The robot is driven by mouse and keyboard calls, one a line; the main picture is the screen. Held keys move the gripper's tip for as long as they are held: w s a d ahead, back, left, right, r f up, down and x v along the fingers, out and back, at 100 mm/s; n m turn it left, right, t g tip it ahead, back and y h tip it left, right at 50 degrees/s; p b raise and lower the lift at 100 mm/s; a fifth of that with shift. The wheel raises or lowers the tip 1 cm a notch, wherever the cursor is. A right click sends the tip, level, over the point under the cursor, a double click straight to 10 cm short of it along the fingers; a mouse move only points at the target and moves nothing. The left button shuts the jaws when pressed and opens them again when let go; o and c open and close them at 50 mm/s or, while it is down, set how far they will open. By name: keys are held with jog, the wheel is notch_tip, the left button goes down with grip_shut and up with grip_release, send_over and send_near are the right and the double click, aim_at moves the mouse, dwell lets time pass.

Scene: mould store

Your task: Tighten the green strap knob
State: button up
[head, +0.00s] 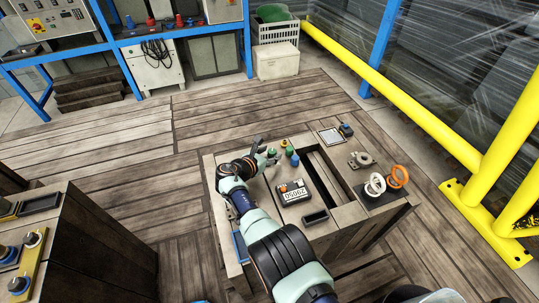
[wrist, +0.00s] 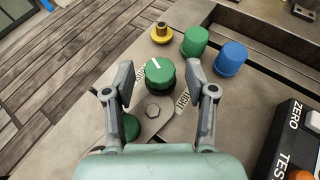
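The green strap knob (wrist: 160,72) has a white pointer line on top. It sits on a grey strap plate (wrist: 180,108) with a hex bolt and printed labels, which I cannot read fully. My gripper (wrist: 160,84) is open, one finger left and one right of the knob, with gaps showing at both sides. I cannot tell how far down the fingers are. In the head view my gripper (head: 264,153) is over the far left of the bench top, at the knob (head: 272,152).
Another green part (wrist: 130,127) is partly hidden by the left finger. A box with a display (head: 294,192), a slot and rings (head: 398,177) lie to the right.

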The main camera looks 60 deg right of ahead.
grip_shut()
jog(key=p, duration=0.3)
jog(key=shift+s+r+n+t, duration=0.15)
jog(key=shift+r+n+t, duration=0.15)
jog(key=shift+n+t, duration=0.1)
jog(key=n+t+p, duration=0.1)
jog(key=p, duration=0.2)
jog(key=shift+s+r+t+p, duration=0.1)
jog(key=shift+s+t+p, duration=0.05)
jog(key=shift+t+p, duration=0.2)
jog(key=n+t+p, duration=0.1)
jog(key=p, duration=0.1)
jog(key=n+t+p, duration=0.1)
jog(key=p, duration=0.1)
jog(key=shift+s+f+n+t, duration=0.15)
jog(key=shift+f+n+t, duration=0.1)
jog(key=shift+n, duration=0.05)
jog(key=shift+f+n+t+y+p, duration=0.15)
jog(key=shift+n+t+y+p, duration=0.25)
jog(key=shift+n+t+p, duration=0.25)
jog(key=shift+f+t, duration=0.1)
jog(key=shift+t, duration=0.15)
jog(key=shift+o, duration=0.9)
grip_release()
